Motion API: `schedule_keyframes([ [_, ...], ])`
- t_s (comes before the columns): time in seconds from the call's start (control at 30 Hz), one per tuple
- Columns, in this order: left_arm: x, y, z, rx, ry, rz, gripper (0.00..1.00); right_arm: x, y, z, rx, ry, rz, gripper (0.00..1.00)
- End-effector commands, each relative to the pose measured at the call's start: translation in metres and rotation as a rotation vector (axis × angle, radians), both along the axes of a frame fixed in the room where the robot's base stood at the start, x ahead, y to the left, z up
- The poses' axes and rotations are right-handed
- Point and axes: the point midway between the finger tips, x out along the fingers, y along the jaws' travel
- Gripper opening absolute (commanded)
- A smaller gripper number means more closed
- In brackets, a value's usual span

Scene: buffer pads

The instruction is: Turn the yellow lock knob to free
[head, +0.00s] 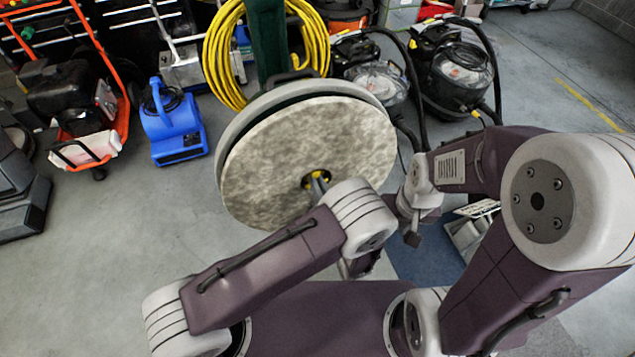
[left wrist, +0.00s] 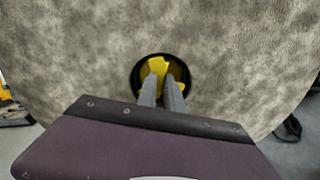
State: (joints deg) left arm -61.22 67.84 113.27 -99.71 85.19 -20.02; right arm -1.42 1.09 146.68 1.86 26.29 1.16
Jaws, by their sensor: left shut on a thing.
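The yellow lock knob (head: 308,183) sits in a dark round recess at the centre of a large mottled grey buffer pad (head: 270,150). In the left wrist view the knob (left wrist: 160,67) shows as a yellow bar, tilted a little, over a yellow base. My left gripper (left wrist: 160,88) reaches straight into the recess and its two grey fingers are shut on the knob, covering part of it. In the head view the left gripper (head: 318,182) shows small in front of the pad. My right gripper (head: 412,238) hangs right of the pad, apart from it; its fingers cannot be made out.
The pad faces me on a grey disc housing (head: 240,118) with a dark green upright (head: 265,40) behind it. A yellow cable coil (head: 222,60), a blue blower (head: 172,125) and black vacuums (head: 462,80) stand behind.

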Motion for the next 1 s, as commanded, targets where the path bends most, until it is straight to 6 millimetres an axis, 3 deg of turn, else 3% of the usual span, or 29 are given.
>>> schedule_keyframes([
  [0.27, 0.0, 0.0, -0.001, -0.023, -0.008, 0.002, 0.0, 0.0, 0.0, -0.001, 0.0, 0.0, 0.0, 0.29],
  [0.5, 0.0, 0.0, -0.001, -0.356, -0.124, 0.033, 0.0, 0.0, 0.0, -0.011, 0.0, 0.0, 0.0, 0.29],
  [0.7, 0.0, 0.0, 0.0, -0.379, -0.131, 0.036, 0.0, 0.0, 0.0, -0.01, 0.0, 0.0, 0.0, 0.29],
  [0.73, 0.0, 0.0, 0.0, -0.379, -0.131, 0.036, 0.17, 0.0, 0.0, -0.01, 0.0, 0.0, 0.0, 0.29],
  [0.8, 0.0, 0.0, 0.0, -0.379, -0.131, 0.035, 0.29, 0.0, 0.0, -0.01, 0.0, 0.0, 0.0, 0.29],
  [1.0, 0.0, 0.0, 0.0, -0.376, -0.131, 0.035, 0.29, 0.0, 0.0, -0.01, 0.0, 0.0, 0.0, 0.29],
])
